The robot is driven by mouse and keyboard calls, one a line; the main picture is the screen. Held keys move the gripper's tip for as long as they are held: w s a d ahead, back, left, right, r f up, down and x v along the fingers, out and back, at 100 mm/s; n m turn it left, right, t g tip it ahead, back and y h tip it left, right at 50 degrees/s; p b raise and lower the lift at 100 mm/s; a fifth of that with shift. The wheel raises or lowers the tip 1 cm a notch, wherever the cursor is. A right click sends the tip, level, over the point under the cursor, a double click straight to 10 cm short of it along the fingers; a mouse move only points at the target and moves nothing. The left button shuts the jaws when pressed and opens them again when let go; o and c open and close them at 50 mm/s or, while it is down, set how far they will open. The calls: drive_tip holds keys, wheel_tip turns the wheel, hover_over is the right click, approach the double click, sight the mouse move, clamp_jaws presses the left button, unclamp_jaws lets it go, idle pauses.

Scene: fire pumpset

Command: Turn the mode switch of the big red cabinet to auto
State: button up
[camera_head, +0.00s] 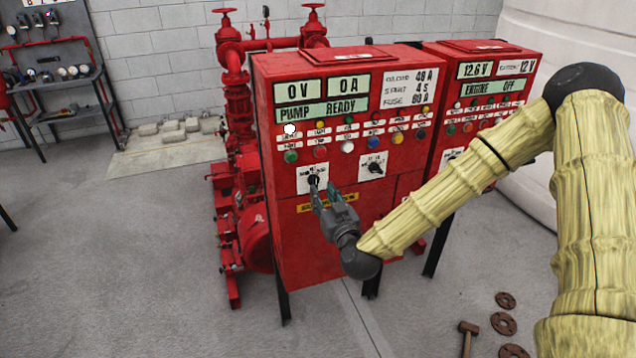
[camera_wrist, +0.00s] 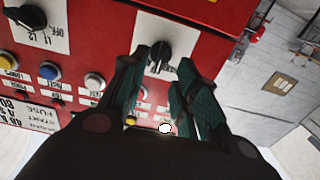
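The big red cabinet (camera_head: 290,222) stands in the middle of the head view, its displays reading 0 V, 0 A and PUMP READY. Its mode switch (camera_head: 313,181) is a black knob on a white plate at the lower left of the front. In the wrist view the knob (camera_wrist: 158,54) is just ahead of the fingertips. The plate's lettering is too small to read. My gripper (camera_head: 325,193) is open in front of the switch; in the wrist view its fingers (camera_wrist: 170,75) are spread, the left tip overlapping the knob's edge. I cannot tell whether it touches.
A second black rotary switch (camera_head: 374,168) sits to the right, with coloured buttons above. Another red cabinet (camera_head: 478,72) stands at the right. Red pump piping (camera_head: 238,105) is behind at the left. A hammer (camera_head: 467,336) and rusty discs (camera_head: 504,323) lie on the floor.

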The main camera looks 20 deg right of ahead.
sight(316, 184)
drive_tip(key=shift+w+a+p, duration=0.1)
drive_tip(key=shift+w+p, duration=0.55)
drive_tip(key=shift+w, duration=1.7)
drive_tip(key=shift+c, duration=0.2)
clamp_jaws()
